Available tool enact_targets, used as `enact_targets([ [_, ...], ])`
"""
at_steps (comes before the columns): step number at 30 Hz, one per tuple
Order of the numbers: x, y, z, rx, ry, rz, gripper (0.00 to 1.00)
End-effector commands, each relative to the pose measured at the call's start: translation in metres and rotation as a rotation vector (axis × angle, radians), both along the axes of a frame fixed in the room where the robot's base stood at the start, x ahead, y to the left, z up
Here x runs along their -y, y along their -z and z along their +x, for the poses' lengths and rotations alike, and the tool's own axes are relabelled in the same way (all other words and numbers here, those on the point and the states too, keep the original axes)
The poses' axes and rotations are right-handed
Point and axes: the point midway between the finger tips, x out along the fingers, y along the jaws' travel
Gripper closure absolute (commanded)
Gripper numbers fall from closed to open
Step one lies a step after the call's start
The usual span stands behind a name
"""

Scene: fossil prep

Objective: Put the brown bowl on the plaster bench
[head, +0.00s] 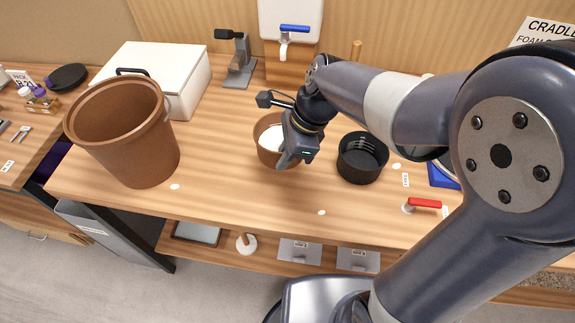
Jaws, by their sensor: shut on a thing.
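The brown bowl (264,152) is in the middle of the head view, over the wooden bench (225,205), with something white inside it. My gripper (287,160) reaches down from the upper right and is shut on the right side of the bowl's rim. The gripper hides the right part of the bowl. The bowl looks about level; I cannot tell whether it rests on the bench or is just above it. No sign that I can read names the plaster bench.
A large brown bucket (135,145) stands at the left, before a white box (165,75). A black ribbed bowl (361,160) is close on the right. A red-handled item (423,203) lies near the front edge. The front middle of the bench is mostly clear.

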Motion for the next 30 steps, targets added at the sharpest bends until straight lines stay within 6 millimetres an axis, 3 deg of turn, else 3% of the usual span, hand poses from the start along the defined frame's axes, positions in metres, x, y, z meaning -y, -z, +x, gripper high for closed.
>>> enact_targets([
  [13,0.000,0.056,0.000,-0.001,0.001,0.000,1.00],
  [26,0.000,0.065,0.000,0.002,0.000,0.000,1.00],
  [27,0.000,0.064,0.000,0.001,-0.001,0.000,0.88],
  [30,0.001,0.064,0.000,0.001,-0.001,0.000,0.80],
])
